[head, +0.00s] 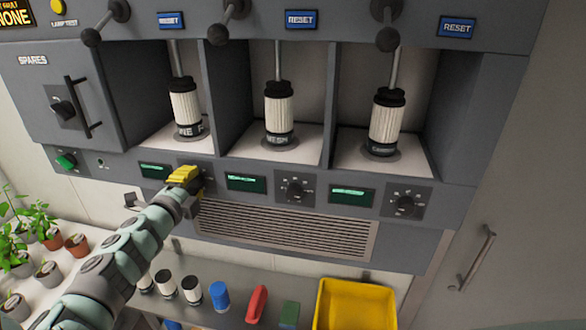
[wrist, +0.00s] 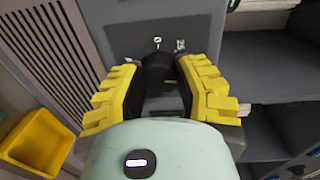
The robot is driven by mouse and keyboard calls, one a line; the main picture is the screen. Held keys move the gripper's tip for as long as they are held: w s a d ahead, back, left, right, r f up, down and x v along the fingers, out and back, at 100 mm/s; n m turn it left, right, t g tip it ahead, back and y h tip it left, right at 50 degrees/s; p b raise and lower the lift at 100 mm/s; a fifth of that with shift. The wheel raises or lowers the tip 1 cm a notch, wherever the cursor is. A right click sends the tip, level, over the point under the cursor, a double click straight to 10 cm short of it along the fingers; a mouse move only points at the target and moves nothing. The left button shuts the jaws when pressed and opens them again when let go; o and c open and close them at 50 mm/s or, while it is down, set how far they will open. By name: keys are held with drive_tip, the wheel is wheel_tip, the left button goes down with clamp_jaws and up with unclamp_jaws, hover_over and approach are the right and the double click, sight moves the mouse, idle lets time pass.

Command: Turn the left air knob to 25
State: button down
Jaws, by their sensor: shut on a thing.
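My gripper (head: 184,178) has yellow-padded fingers and reaches the left end of the control row, under the left bay. It covers the left air knob in the head view. In the wrist view the gripper (wrist: 157,88) is shut on the black left air knob (wrist: 157,72), one finger on each side. A 0 and a second number, which I cannot read surely, show on the panel beyond the knob. The knob's pointer is hidden. Green displays (head: 155,171) sit beside the knobs; their readings are too small to read.
The middle knob (head: 295,189) and right knob (head: 405,204) are on the same panel. A vent grille (head: 290,232) lies below. A yellow bin (head: 355,305), a red item (head: 257,304) and a blue cup (head: 219,296) stand on the lower shelf. Potted plants (head: 77,245) are at left.

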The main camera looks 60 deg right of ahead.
drive_tip(key=n+p, duration=0.1)
drive_tip(key=n, duration=0.4)
drive_tip(key=shift+p, duration=0.4)
drive_tip(key=n+p, duration=0.1)
drive_tip(key=n, duration=0.4)
drive_tip(key=shift+f+g, duration=0.1)
drive_tip(key=shift+g, duration=0.3)
drive_tip(key=c, duration=0.6)
unclamp_jaws()
drive_tip(key=shift+h, duration=0.3)
drive_tip(key=shift+a, duration=0.1)
